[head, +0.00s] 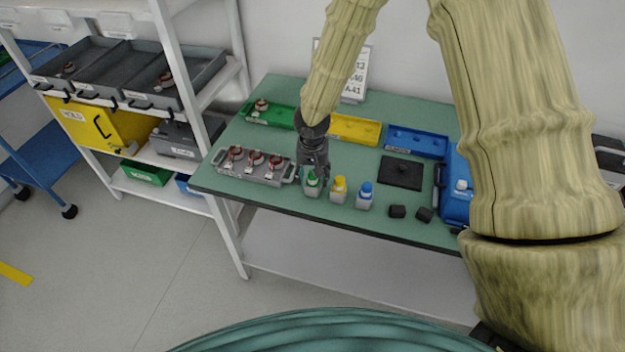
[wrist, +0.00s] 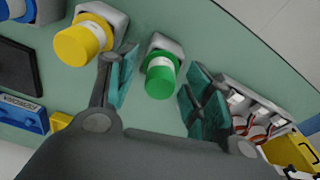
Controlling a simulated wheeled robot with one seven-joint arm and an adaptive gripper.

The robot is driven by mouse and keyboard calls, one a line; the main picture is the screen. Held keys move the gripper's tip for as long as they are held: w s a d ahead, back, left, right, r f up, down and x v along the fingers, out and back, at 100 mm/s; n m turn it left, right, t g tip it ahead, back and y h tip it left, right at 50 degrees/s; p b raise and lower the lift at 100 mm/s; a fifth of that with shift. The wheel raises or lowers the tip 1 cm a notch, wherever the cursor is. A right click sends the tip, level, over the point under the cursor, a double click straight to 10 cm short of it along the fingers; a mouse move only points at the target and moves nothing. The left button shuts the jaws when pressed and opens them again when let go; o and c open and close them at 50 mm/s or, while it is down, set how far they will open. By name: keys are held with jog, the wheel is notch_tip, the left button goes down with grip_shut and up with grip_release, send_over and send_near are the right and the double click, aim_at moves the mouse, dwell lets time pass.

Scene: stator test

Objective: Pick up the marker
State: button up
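Three capped marker-like items stand in a row near the table's front edge: green (head: 312,184), yellow (head: 339,189) and blue (head: 365,194). Each has a coloured cap and a pale grey body or base. I cannot tell which one the task means. My gripper (head: 313,164) points down over the green one. In the wrist view, my gripper (wrist: 160,72) is open, with teal finger pads on either side of the green item (wrist: 160,80). No clear contact shows. The yellow item (wrist: 83,41) lies just outside the left finger; the blue one (wrist: 18,9) is partly cut off.
On the green table (head: 280,198), a grey tray of copper-wound parts (head: 252,174) sits left of my gripper. Green (head: 272,119), yellow (head: 354,128) and blue (head: 416,141) trays lie behind. A black plate (head: 401,172) and two dark blocks (head: 397,211) are at right.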

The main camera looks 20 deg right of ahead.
jog(key=c, duration=1)
jog(key=shift+c, duration=0.2)
jog(key=shift+r, duration=0.1)
